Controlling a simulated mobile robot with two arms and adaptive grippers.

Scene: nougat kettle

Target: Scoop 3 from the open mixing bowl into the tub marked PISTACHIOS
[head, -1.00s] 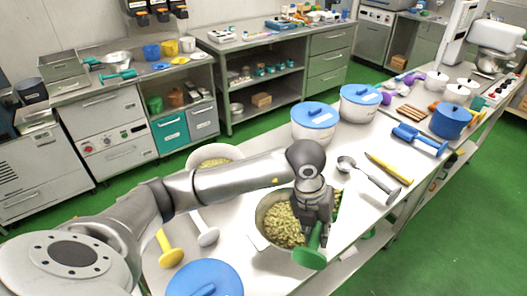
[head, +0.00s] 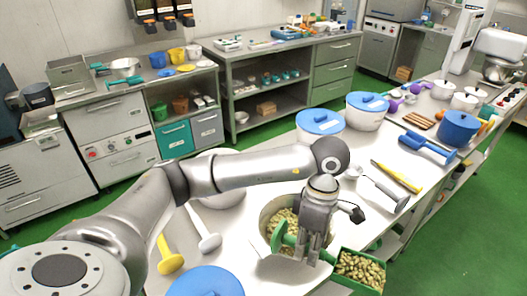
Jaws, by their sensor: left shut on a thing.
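My left gripper (head: 309,248) is shut on the handle of a green scoop (head: 346,254). The scoop's pan is heaped with greenish pistachios (head: 360,269) and appears roughly level. It sits to the right of an open metal bowl (head: 266,212), which also holds pistachios (head: 284,217). The gripper and the handle pass in front of this bowl and hide part of it. A second open bowl (head: 222,198) lies mostly hidden behind my left arm. Labels on the containers are too small to read, so I cannot tell which tub is marked PISTACHIOS. My right gripper is not in view.
Blue-lidded tubs (head: 321,121) and (head: 368,101) stand behind the bowl, and another blue lid (head: 205,283) is at the front. A metal scoop (head: 384,190), a yellow-handled tool (head: 398,176) and a blue scoop (head: 427,149) lie on the right.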

